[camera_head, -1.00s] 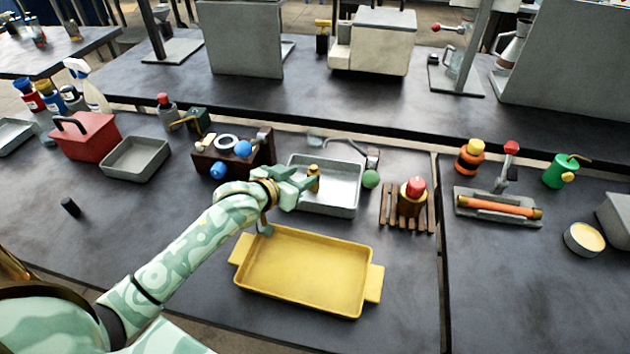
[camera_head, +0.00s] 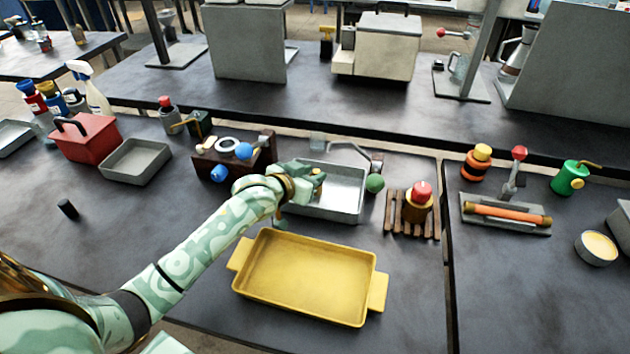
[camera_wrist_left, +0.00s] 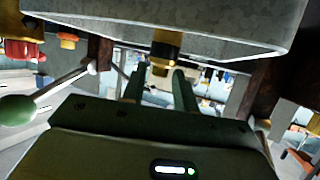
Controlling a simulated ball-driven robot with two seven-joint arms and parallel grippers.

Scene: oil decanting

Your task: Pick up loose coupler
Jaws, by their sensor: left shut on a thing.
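The loose coupler is a small brass piece with a dark band; it shows in the left wrist view (camera_wrist_left: 164,50) between my two fingers. In the head view my left gripper (camera_head: 311,180) reaches over the grey metal tray (camera_head: 350,208) and mostly hides the coupler, with only a bit of brass showing at the fingertips. My left gripper is shut on the coupler. The wrist view also shows the fingers (camera_wrist_left: 158,88) on either side of its lower end. I cannot tell whether the coupler touches the tray. My right gripper is not in view.
A brown block with blue knobs (camera_head: 235,160) stands left of the grey tray. A wooden rack (camera_head: 394,215) with a red-topped brass piece (camera_head: 419,205) stands right. A green ball-ended lever (camera_head: 375,183) is close by.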

